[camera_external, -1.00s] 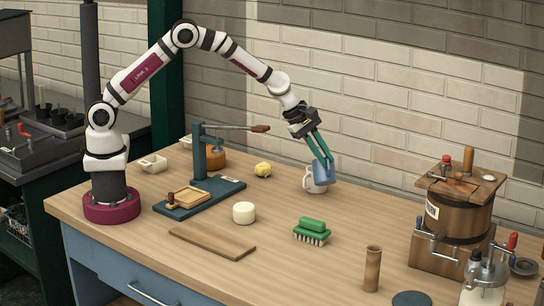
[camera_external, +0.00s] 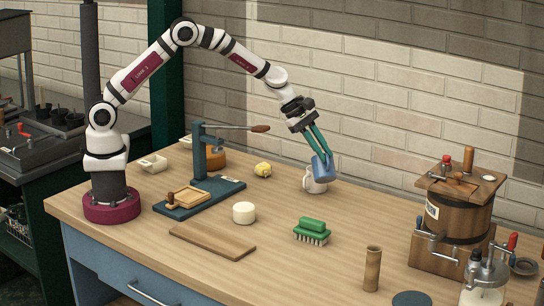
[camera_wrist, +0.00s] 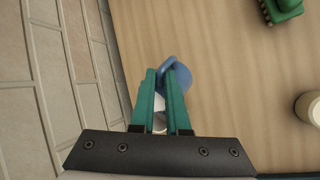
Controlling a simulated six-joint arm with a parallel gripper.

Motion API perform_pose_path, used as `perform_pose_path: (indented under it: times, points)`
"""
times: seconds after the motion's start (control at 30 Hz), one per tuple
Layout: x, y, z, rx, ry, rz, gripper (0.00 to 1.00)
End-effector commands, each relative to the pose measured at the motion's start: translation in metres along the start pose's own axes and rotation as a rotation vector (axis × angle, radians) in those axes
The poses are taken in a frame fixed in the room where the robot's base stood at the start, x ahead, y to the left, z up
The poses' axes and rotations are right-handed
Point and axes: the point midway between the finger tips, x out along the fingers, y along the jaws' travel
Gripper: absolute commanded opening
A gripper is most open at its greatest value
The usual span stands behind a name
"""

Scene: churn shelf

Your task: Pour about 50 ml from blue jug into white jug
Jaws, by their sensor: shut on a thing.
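The blue jug (camera_external: 323,166) is held by its handle in my gripper (camera_external: 318,148), whose green fingers are shut on it. The blue jug is tilted and sits just above and in front of the white jug. The white jug (camera_external: 310,183) stands on the bench near the wall, partly hidden behind the blue jug. In the wrist view the blue jug (camera_wrist: 181,76) shows beyond the fingertips of my gripper (camera_wrist: 163,88). A small part of the white jug (camera_wrist: 159,125) shows between the fingers. No liquid stream is visible, and the levels inside cannot be seen.
A green brush (camera_external: 311,231) lies in front of the jugs. A yellow lump (camera_external: 263,170) and a press with a long lever (camera_external: 201,165) are to the left. A wooden churn (camera_external: 458,215) stands at the right. The brick wall is close behind.

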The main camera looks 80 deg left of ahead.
Motion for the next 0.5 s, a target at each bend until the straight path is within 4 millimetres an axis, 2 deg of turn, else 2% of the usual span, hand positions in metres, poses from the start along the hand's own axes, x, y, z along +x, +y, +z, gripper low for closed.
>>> perform_pose_path:
  times: [0.5]
  points:
    - [-0.0027, 0.0031, -0.0060, -0.036, -0.063, -0.011, 0.00]
